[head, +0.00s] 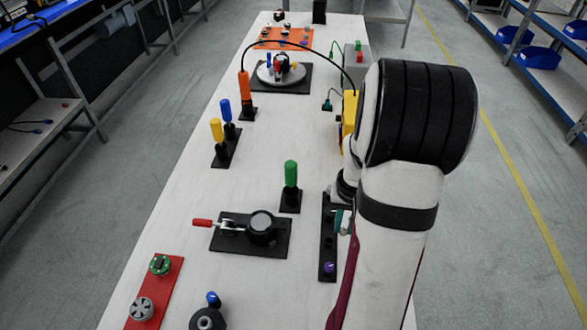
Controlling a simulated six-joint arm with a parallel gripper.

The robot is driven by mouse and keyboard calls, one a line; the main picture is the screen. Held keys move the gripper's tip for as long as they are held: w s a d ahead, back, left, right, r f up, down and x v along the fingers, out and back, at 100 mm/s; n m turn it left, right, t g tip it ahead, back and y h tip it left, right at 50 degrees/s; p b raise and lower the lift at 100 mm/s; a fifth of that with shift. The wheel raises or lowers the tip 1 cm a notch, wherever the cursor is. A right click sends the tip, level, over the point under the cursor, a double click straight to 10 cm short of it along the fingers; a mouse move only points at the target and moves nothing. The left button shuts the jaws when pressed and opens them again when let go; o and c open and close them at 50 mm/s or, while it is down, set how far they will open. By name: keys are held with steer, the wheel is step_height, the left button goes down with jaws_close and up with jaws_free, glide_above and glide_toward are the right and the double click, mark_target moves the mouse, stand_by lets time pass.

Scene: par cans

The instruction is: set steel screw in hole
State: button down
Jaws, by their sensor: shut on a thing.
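My arm fills the right of the head view, and its wrist shows beside a long black strip (327,250). My gripper is hidden behind my own arm, so its fingers and anything between them cannot be seen. The black strip lies on the table and carries a purple piece (329,267) near its front end. A small teal piece (338,219) shows at the edge of my arm, and I cannot tell what it belongs to. I cannot pick out the steel screw or its hole.
A toggle clamp with a red handle (202,222) sits on a black plate (225,240) left of the strip. A green-handled tool (291,174) stands behind it. A red plate (165,295) lies front left. The table's (185,210) left middle is clear.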

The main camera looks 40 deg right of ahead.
steer(key=s+d+m, duration=0.1)
steer(key=s+m, duration=0.3)
steer(key=s, duration=0.8)
steer(key=shift+s+d+f, duration=0.1)
steer(key=shift+s+f, duration=0.05)
steer(key=shift+f, duration=2.35)
steer(key=shift+f, duration=0.1)
steer(key=c, duration=1.1)
jaws_free()
steer(key=o, duration=0.6)
steer(key=shift+c, duration=0.2)
